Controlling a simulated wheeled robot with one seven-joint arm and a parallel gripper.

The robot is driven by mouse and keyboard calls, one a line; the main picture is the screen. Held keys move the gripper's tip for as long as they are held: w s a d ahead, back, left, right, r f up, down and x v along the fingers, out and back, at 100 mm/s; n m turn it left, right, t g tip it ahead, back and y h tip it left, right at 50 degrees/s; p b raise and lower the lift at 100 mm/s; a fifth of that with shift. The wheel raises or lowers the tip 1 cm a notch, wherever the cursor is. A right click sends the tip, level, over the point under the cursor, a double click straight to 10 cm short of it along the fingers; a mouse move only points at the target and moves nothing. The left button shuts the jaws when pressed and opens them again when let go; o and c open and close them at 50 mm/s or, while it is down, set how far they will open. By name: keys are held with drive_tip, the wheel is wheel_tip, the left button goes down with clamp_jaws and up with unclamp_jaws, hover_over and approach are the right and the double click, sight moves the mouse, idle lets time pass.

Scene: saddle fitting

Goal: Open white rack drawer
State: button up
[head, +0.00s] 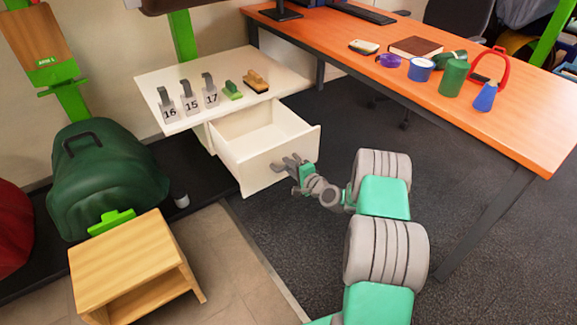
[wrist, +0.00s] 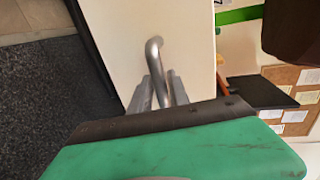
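The white rack drawer (head: 257,177) is pulled well out from under the white rack top (head: 187,73) in the head view. Its inside shows and looks empty. My gripper (head: 288,163) is at the middle of the drawer's front face. In the wrist view a grey metal handle (wrist: 154,58) stands out from the white drawer front (wrist: 185,40). The handle bar runs down between the two grey fingers of my gripper (wrist: 159,92), which look closed around it. The far end of the handle is hidden by the gripper body.
Numbered grey hooks (head: 190,97), a green brush (head: 233,91) and a brown brush (head: 256,81) stand on the rack top. A wooden box (head: 125,260) and a green covered saddle (head: 108,178) are at left. An orange desk (head: 520,125) is at right. Dark carpet (head: 260,230) before the drawer is clear.

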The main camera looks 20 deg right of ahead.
drive_tip(key=o, duration=0.3)
drive_tip(key=shift+d, duration=0.1)
drive_tip(key=p+v, duration=0.1)
drive_tip(key=v, duration=0.6)
drive_tip(key=shift+s+d+p, duration=0.1)
drive_tip(key=shift+s+p, duration=0.25)
drive_tip(key=shift+s, duration=0.05)
